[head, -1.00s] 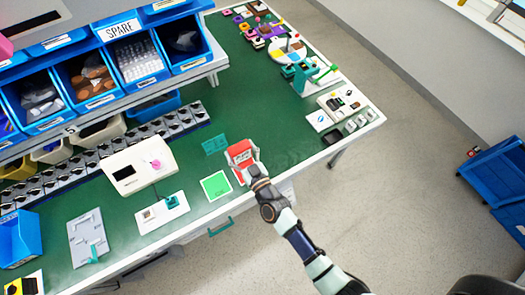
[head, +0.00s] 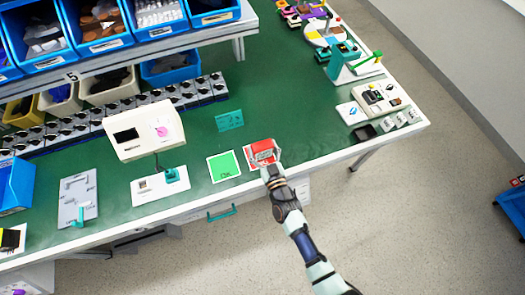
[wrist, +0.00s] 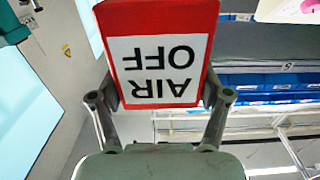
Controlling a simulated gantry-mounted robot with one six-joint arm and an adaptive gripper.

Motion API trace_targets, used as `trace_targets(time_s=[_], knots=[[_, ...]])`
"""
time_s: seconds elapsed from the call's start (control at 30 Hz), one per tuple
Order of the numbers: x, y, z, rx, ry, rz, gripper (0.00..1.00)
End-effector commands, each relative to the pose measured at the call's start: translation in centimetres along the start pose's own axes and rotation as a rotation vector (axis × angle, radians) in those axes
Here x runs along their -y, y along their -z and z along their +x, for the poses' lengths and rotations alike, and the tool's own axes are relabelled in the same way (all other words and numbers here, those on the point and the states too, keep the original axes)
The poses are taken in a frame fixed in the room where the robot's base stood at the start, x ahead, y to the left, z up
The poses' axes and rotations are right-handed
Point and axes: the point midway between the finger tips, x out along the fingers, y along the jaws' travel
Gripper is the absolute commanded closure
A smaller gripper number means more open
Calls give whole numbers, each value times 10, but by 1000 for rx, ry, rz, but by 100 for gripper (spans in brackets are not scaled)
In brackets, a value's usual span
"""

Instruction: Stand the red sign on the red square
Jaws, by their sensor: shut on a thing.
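The red sign (head: 262,151) is at the front edge of the green table, just right of the green square (head: 223,166). In the wrist view the sign (wrist: 160,20) fills the top middle, with a white panel reading "AIR OFF" upside down. My gripper (head: 270,168) is shut on the sign, with one finger at each side edge; the wrist view shows both fingers of the gripper (wrist: 160,95). The red square cannot be made out apart from the sign, which may cover it. Whether the sign's base touches the table is hidden.
A small teal sign (head: 229,120) stands behind the green square. A white box with a dark screen (head: 145,130) is to the left. A white device (head: 380,99) and small blocks sit at the right. Table around the sign is mostly clear.

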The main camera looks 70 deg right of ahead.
Motion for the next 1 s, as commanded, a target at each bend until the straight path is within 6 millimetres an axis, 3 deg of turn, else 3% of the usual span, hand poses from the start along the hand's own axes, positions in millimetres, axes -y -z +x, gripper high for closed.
trace_targets(time_s=[0.13, 0.33, 0.7, 0.73, 0.87, 1.0], knots=[[0, -6, 0, 0, 0, 0, 60], [0, -42, 0, 1, 0, -1, 60], [0, -46, 0, -1, 1, 0, 60], [0, -46, 0, 0, 1, 0, 22], [0, -44, 0, 0, 1, 0, 0], [0, -44, 0, 0, 1, 0, 0]])
